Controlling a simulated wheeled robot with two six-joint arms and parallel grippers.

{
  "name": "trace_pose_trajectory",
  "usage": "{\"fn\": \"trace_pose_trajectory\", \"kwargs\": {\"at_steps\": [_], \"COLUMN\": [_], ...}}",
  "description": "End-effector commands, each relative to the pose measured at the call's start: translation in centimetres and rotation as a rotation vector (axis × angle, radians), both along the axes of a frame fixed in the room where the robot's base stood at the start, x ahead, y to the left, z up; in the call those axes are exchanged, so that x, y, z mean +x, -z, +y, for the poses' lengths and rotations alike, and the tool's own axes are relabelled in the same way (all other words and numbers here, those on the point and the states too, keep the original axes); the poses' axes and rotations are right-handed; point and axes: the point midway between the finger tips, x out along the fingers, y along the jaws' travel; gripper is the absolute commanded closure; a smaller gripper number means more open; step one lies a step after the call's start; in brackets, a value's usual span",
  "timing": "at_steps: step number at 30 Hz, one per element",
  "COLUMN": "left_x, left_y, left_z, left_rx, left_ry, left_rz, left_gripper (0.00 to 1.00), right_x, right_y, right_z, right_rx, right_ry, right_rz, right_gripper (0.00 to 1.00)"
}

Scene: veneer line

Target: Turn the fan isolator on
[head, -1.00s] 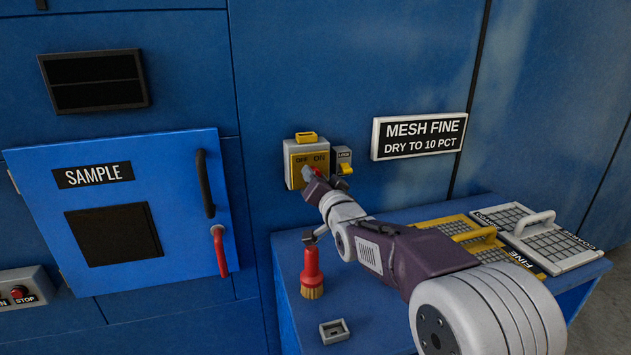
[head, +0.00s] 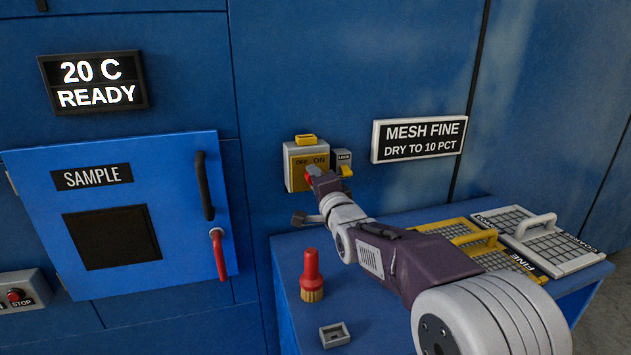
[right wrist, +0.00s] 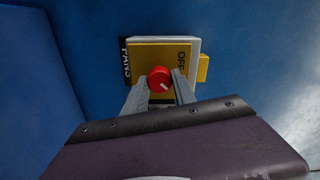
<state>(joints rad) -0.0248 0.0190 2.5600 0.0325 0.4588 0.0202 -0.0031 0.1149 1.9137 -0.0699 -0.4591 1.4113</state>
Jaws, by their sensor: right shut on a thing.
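The fan isolator (head: 295,178) is a grey box with a yellow face marked OFF and ON, fixed to the blue wall. In the right wrist view the isolator (right wrist: 185,52) shows the words FANS and OFF, turned sideways. My right gripper (right wrist: 160,88) is shut on its red knob (right wrist: 159,78), with a finger on either side. A white mark shows on the knob; my gripper partly covers the face, so I cannot tell which label it points to. In the head view my right gripper (head: 313,176) partly hides the knob. My left gripper is not in view.
A display (head: 95,82) reads 20 C READY. A yellow latch marked LOCK (head: 345,170) sits right beside the isolator. Below are a blue bench (head: 375,325), a red brush (head: 311,272), a small grey block (head: 334,334) and mesh trays (head: 555,240). The SAMPLE door (head: 190,260) is left.

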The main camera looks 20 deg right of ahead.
Motion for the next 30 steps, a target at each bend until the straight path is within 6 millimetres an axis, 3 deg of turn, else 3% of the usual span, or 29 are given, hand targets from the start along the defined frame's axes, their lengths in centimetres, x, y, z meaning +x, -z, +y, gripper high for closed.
{"fn": "trace_pose_trajectory", "kwargs": {"at_steps": [19,20,21,30], "left_x": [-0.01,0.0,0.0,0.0], "left_y": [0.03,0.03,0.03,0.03], "left_z": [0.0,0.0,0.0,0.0], "left_rx": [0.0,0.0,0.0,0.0], "left_ry": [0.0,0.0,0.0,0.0], "left_rz": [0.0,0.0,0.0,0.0], "left_gripper": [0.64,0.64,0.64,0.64], "right_x": [0.0,0.0,0.0,-0.03], "right_y": [0.11,0.11,0.1,0.04], "right_z": [-0.01,-0.01,-0.01,0.0], "right_rx": [0.044,0.043,0.043,0.041], "right_ry": [0.0,0.0,0.0,0.0], "right_rz": [0.003,0.003,0.003,0.002], "right_gripper": [1.0,0.6,0.48,0.46]}}
